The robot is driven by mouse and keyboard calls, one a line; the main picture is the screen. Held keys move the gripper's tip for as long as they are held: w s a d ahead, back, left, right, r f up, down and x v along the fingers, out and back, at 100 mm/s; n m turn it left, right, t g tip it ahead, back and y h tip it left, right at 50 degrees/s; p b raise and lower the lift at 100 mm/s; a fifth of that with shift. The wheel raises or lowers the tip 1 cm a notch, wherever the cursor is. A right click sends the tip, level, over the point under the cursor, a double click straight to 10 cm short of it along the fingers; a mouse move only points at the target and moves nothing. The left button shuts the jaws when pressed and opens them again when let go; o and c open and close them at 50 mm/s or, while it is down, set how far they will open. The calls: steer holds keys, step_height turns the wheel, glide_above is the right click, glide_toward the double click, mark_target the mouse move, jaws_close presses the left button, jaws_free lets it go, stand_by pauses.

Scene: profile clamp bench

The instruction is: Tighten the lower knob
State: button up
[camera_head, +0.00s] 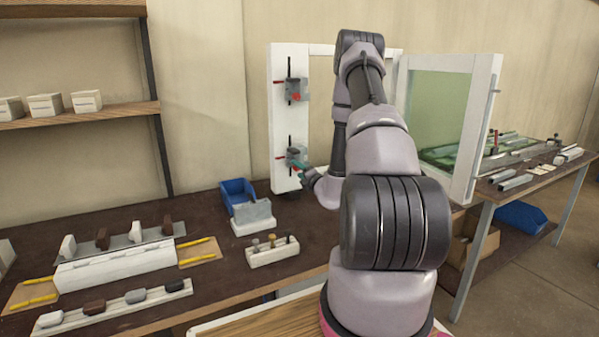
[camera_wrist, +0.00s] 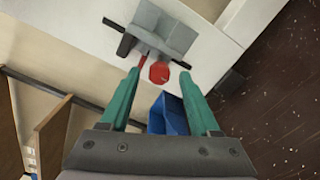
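The lower clamp (camera_head: 296,155) is a grey block on a black rod, mounted low on the white upright profile (camera_head: 284,125). Its red knob shows between my fingertips in the wrist view (camera_wrist: 159,72). The upper clamp (camera_head: 297,89), with its own red knob, sits higher on the same profile. My gripper (camera_head: 298,166) is at the lower clamp. In the wrist view its two green fingers (camera_wrist: 160,88) are apart, one on each side of the lower knob, with gaps showing. In the head view my gripper partly hides the lower knob.
A blue bin (camera_head: 238,192) stands on the dark bench (camera_head: 222,268) below the clamps, beside a grey-white block (camera_head: 253,217). A white holder with small knobs (camera_head: 272,252) is nearer. A glass-panelled door (camera_head: 440,110) stands open at right, close to my arm.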

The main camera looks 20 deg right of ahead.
steer(key=s, duration=1)
steer(key=shift+s+d, duration=0.15)
steer(key=shift+s, duration=0.25)
